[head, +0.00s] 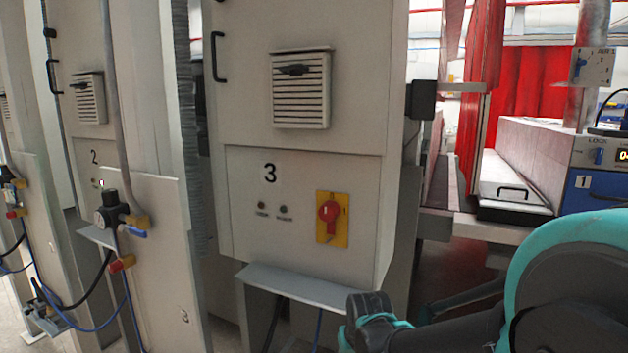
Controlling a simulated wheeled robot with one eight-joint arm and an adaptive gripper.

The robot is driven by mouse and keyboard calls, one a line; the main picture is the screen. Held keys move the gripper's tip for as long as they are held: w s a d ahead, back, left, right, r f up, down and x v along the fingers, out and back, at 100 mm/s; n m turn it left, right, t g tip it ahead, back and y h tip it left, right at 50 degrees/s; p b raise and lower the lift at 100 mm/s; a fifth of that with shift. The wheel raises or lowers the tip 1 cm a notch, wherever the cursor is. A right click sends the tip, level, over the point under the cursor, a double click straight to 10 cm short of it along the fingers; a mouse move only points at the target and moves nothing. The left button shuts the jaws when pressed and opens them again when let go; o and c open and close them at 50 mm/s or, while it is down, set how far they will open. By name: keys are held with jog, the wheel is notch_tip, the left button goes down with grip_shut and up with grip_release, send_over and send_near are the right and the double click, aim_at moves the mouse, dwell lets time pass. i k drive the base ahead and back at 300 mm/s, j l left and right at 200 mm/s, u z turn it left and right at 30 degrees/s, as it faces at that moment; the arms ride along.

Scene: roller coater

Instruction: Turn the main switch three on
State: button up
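Main switch three is a red rotary knob (329,211) on a yellow plate (334,236). It is on the lower right of the pale cabinet front marked 3 (270,173). The picture is too small to tell its set position for sure. The dark and teal end of my arm, with my gripper (370,318), shows at the bottom centre. It is lower than the switch and a little to its right, apart from it in the picture. Its fingers cannot be made out, so I cannot tell whether it is open or holding anything.
A metal ledge (295,286) juts out below the panel. Two small indicators (283,209) are left of the switch, and a vent (300,90) is above. Cabinet 2 (150,205), with a gauge valve (112,210) and hoses, stands left. A blue-fronted machine (598,190) stands right.

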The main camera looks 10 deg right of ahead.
aim_at(330, 211)
jog(key=k+l+z, duration=0.1)
jog(key=k+z, duration=0.2)
jog(key=z, duration=0.2)
jog(key=k+l+z, duration=0.2)
jog(key=z, duration=0.3)
